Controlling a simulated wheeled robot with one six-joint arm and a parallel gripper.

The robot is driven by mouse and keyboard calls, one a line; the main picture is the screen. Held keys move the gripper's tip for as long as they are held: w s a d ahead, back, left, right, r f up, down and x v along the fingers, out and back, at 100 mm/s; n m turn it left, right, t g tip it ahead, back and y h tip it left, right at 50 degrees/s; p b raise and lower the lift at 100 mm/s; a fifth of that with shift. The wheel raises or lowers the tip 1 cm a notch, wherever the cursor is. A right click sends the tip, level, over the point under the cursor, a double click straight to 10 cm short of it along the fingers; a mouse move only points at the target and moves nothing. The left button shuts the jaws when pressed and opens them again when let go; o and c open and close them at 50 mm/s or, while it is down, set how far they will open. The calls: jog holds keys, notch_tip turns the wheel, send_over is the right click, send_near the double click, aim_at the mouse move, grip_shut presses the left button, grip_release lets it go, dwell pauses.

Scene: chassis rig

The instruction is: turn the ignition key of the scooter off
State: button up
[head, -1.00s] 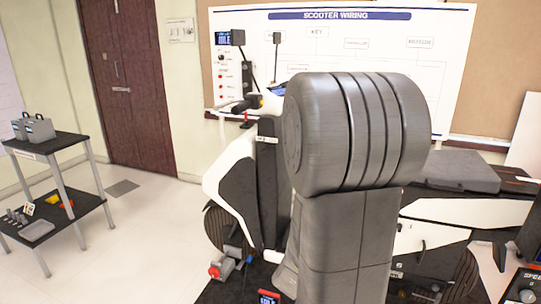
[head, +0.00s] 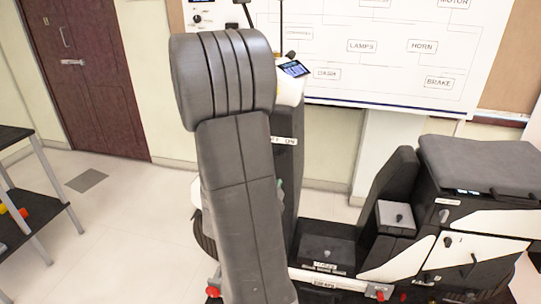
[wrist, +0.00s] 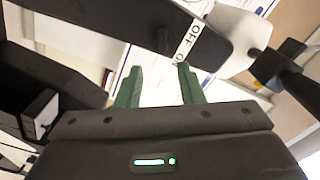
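The scooter's black front column (head: 287,185) stands just right of my arm in the head view. A white label strip (head: 284,141) reading OFF and ON crosses it. In the wrist view the label (wrist: 187,42) shows tilted on the black panel (wrist: 130,22), beyond my fingertips. A small dark shape (wrist: 165,39) beside the label may be the ignition key; I cannot make out its position. My gripper (wrist: 156,68) has two green fingers spread apart with nothing between them, short of the label. In the head view my arm hides most of the gripper.
The dash display (head: 295,69) tops the column. The scooter's seat (head: 485,163) and a grey box (head: 396,217) are at the right. A wiring board (head: 400,50) hangs behind. A black shelf (head: 22,190) stands at the left, with clear floor (head: 120,220) between.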

aim_at(279, 157)
jog(key=w, duration=0.3)
jog(key=w+p, duration=0.1)
jog(key=w, duration=0.2)
jog(key=w+d+p, duration=0.1)
jog(key=w, duration=0.2)
jog(key=shift+w+d, duration=0.1)
jog(key=shift+w, duration=0.3)
jog(key=shift+c, duration=0.4)
grip_shut()
